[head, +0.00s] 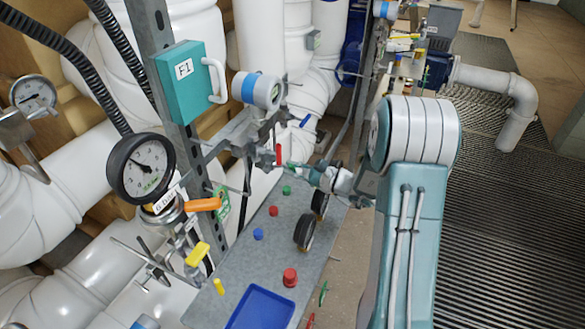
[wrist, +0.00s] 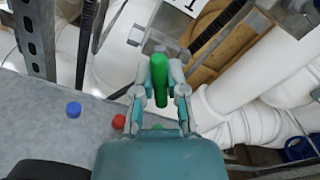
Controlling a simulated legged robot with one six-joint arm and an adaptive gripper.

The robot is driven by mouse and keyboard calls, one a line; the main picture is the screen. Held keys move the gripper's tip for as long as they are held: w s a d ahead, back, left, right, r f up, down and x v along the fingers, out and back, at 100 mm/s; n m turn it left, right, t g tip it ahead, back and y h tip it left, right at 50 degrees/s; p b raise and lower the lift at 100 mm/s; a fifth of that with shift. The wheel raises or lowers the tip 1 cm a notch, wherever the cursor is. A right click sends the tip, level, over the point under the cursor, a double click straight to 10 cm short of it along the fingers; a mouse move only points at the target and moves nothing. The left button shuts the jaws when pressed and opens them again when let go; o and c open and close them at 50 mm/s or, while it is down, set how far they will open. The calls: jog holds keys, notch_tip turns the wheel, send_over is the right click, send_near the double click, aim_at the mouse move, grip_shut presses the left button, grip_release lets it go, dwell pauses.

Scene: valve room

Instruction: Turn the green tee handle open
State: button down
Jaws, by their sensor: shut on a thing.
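The green tee handle (wrist: 159,80) stands between the two fingers of my gripper (wrist: 160,68) in the wrist view. The fingers are closed on it from both sides, and its upper end shows above them. In the head view my gripper (head: 296,167) reaches left from my arm to the valves above the grey bench. There only a small bit of green (head: 289,164) shows at its fingertips; the rest is hidden by the fingers. The valve body behind the handle is only partly visible.
A red handle (head: 278,155) is close to my gripper, with a blue handle (head: 306,120) above. Orange (head: 203,204) and yellow (head: 197,254) handles are left. The grey bench (head: 238,268) below holds caps, black wheels and a blue tray (head: 261,308). A gauge (head: 141,168) stands left.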

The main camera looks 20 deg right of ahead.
jog(key=n, duration=0.6)
jog(key=shift+a+f+n, duration=0.1)
jog(key=shift+f+n, duration=0.05)
jog(key=shift+n, duration=0.15)
jog(key=n, duration=0.4)
jog(key=shift+s+f+n, duration=0.15)
jog(key=shift+f+n, duration=0.05)
jog(key=shift+n, duration=0.2)
jog(key=shift+a+f+n, duration=0.1)
jog(key=shift+n, duration=0.2)
jog(key=c, duration=0.7)
grip_release()
jog(key=v, duration=1.2)
